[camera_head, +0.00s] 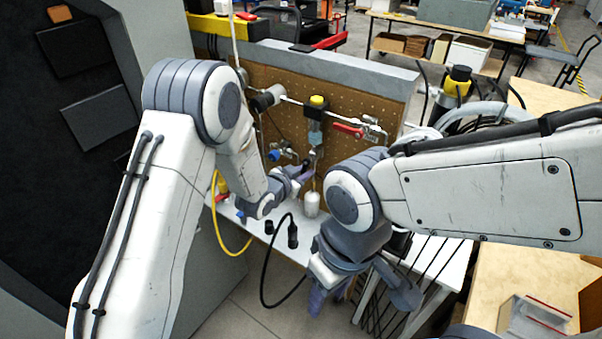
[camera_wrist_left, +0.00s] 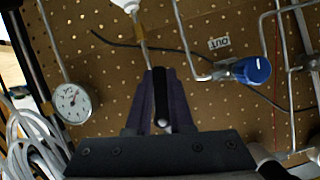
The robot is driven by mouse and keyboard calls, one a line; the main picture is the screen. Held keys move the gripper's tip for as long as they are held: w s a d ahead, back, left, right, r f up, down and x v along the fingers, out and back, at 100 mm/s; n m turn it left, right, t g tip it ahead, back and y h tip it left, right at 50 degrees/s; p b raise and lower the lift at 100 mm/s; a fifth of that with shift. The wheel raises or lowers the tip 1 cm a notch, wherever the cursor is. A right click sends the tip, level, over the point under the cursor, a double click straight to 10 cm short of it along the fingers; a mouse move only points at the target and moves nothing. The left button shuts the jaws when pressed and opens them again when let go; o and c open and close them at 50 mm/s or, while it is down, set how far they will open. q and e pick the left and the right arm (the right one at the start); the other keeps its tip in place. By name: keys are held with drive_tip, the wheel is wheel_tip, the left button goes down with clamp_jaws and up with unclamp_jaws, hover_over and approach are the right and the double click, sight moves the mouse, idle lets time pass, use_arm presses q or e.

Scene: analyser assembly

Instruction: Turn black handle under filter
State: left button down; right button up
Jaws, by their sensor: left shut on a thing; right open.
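The filter (camera_head: 316,130) with a yellow cap is mounted on the brown pegboard in the head view. My left gripper (camera_head: 306,173) is below it, close to the board. In the left wrist view, my left gripper (camera_wrist_left: 161,110) is shut on the black handle (camera_wrist_left: 160,86), which sits between the two dark fingers. A thin metal tube runs up from there to a white fitting (camera_wrist_left: 126,4). In the head view the handle is largely hidden by the gripper. My right gripper (camera_head: 318,300) is open and low at the front, away from the board, with its fingers partly hidden.
A blue handle (camera_wrist_left: 251,70) is on the tubing right of my left gripper, by an OUT label (camera_wrist_left: 218,43). A round gauge (camera_wrist_left: 71,103) is at left. A red handle (camera_head: 348,130) is right of the filter.

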use_arm(q)
drive_tip(key=shift+s+d+n+g+h, duration=0.3)
drive_tip(key=shift+n+g+h, duration=0.1)
drive_tip(key=shift+n, duration=0.4)
drive_tip(key=c, duration=0.8)
unclamp_jaws()
drive_tip(key=b+v, duration=0.2)
drive_tip(key=v, duration=0.8)
drive_tip(key=shift+a+b, duration=0.15)
drive_tip(key=shift+b, duration=0.2)
drive_tip(key=shift+s, duration=0.2)
